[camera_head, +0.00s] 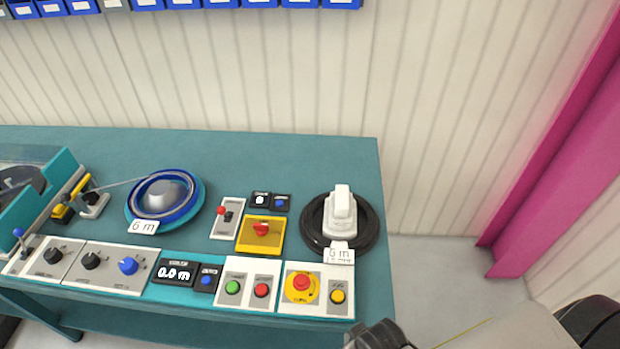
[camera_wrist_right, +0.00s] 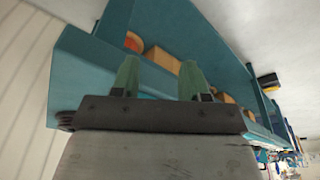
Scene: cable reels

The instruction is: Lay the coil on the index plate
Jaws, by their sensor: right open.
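A blue ring that looks like the coil (camera_head: 187,212) lies around a grey dome on a round teal plate, left of centre on the bench in the head view. A thin line runs from it to a guide on the left. I cannot tell for sure which plate is the index plate; both have "6 m" labels. My right gripper (camera_wrist_right: 158,74) is open and empty, its two green fingers apart, away from both plates. My left gripper is not in view.
The teal bench (camera_head: 270,160) has a front row of control panels with knobs and buttons, including a red stop button (camera_head: 301,282). A yellow box with a red knob (camera_head: 261,234) stands between the plates. Blue bins hang on the wall. The bench's back strip is clear.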

